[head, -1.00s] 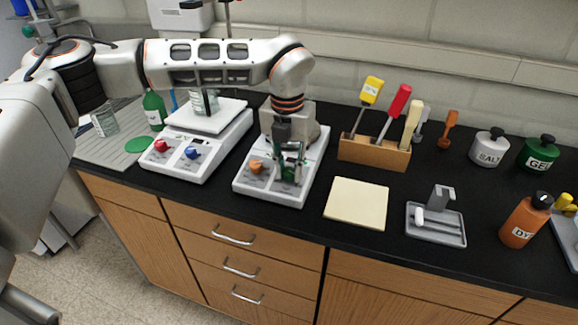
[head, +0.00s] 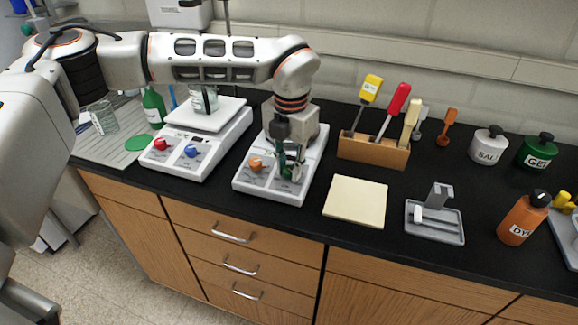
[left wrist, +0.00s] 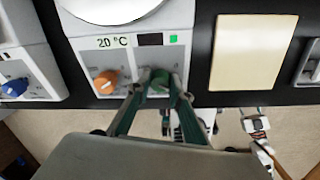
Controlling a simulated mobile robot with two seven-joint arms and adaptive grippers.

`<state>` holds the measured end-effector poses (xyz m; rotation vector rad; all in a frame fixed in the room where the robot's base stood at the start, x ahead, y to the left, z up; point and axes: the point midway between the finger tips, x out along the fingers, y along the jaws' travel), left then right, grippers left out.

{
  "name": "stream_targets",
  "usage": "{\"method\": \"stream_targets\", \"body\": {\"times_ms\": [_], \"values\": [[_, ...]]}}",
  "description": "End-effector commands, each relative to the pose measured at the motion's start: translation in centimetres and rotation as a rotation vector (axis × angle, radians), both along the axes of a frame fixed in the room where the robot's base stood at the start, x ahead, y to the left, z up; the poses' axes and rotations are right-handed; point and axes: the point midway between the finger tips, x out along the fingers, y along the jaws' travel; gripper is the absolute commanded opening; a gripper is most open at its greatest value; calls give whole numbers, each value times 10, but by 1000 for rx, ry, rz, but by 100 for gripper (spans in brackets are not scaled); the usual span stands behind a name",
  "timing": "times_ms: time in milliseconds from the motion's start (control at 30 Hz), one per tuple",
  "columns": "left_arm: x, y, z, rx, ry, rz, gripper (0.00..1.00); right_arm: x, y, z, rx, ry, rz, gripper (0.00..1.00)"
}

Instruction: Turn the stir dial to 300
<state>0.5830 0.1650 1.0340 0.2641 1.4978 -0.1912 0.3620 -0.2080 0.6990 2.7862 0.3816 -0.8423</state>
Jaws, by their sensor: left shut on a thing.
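The right-hand white stirring unit (head: 243,185) stands on the black bench. Its front panel carries an orange dial (left wrist: 105,82) on the left and a green dial (left wrist: 160,82) on the right. A "20 °C" label and a small dark display (left wrist: 150,40) with a green square sit above the dials. My left gripper (left wrist: 162,90) points at the panel, its fingers closed around the green dial. In the head view my left gripper (head: 290,172) largely hides that dial. The dial's pointer and scale are too small to read.
Another white unit (head: 205,165) with a red and a blue dial stands to the left. A wooden tool rack (head: 372,152), a cream pad (head: 356,201) and a grey tray (head: 450,236) are to the right. Bare black bench lies between them.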

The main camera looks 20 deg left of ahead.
Motion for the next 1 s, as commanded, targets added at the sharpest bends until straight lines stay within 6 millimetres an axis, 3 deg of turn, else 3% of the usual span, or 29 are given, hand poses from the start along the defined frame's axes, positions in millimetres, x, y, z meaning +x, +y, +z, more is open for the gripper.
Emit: {"method": "stream_targets", "body": {"times_ms": [33, 67, 100, 567, 1000], "values": [[1, 0, 2, -1, -4, 1, 0, 0, 0, 0, 0, 0, 0, 41], [1, 0, 2, -1, -4, 1, 28, 0, 0, 0, 0, 0, 0, 41], [1, 0, 1, -1, -4, 1, 37, 0, 1, 0, 1, -1, 1, 41], [0, 0, 9, -1, -3, 1, 37, 0, 2, 1, 2, -1, 3, 41], [-5, -4, 91, -1, -6, 2, 37, 0, 1, 1, 2, -1, 2, 41]]}}
